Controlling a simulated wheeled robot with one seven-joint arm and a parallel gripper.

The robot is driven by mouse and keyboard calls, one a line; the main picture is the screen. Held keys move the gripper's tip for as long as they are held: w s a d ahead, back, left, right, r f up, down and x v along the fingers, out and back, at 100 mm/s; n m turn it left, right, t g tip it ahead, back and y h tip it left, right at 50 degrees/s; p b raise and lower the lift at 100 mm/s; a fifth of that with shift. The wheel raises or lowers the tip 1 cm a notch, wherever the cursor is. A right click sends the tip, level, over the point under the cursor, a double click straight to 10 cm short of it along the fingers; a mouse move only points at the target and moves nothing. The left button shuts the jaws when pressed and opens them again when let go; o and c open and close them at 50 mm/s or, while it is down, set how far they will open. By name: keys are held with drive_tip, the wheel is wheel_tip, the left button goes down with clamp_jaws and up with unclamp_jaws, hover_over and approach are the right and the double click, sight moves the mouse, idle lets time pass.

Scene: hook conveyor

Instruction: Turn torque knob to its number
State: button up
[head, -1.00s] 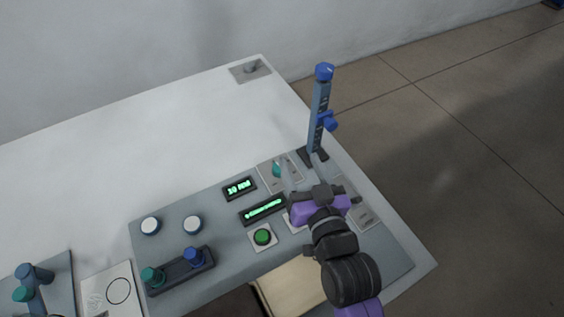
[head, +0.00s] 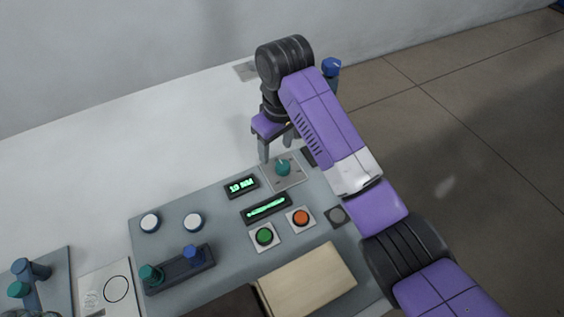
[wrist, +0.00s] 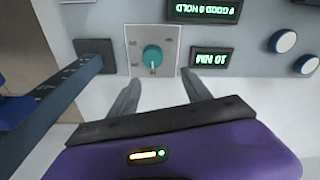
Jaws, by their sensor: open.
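The torque knob (head: 283,168) is a small teal knob on a light square plate at the panel's upper edge. In the wrist view the knob (wrist: 152,56) sits ahead of my fingers, with small markings around it, too small to read surely. The small display (head: 241,186) next to it reads "10 NM" in green; it also shows in the wrist view (wrist: 209,60), upside down. My gripper (head: 276,150) is open and empty, just behind the knob in the head view. Its two fingers (wrist: 158,92) point toward the knob's plate and appear apart from the knob.
A blue upright post (wrist: 50,92) stands close beside my gripper. A longer green display (head: 266,208), a green button (head: 264,236) and an orange button (head: 300,217) lie in front. White knobs (head: 192,222) are at left. The white table behind the panel is clear.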

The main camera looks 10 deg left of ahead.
sight(282, 164)
drive_tip(key=shift+s+d+r+g+h, duration=0.1)
drive_tip(key=shift+d+r+g+h, duration=0.35)
drive_tip(key=shift+d+r, duration=0.35)
drive_tip(key=shift+f, duration=3.8)
clamp_jaws()
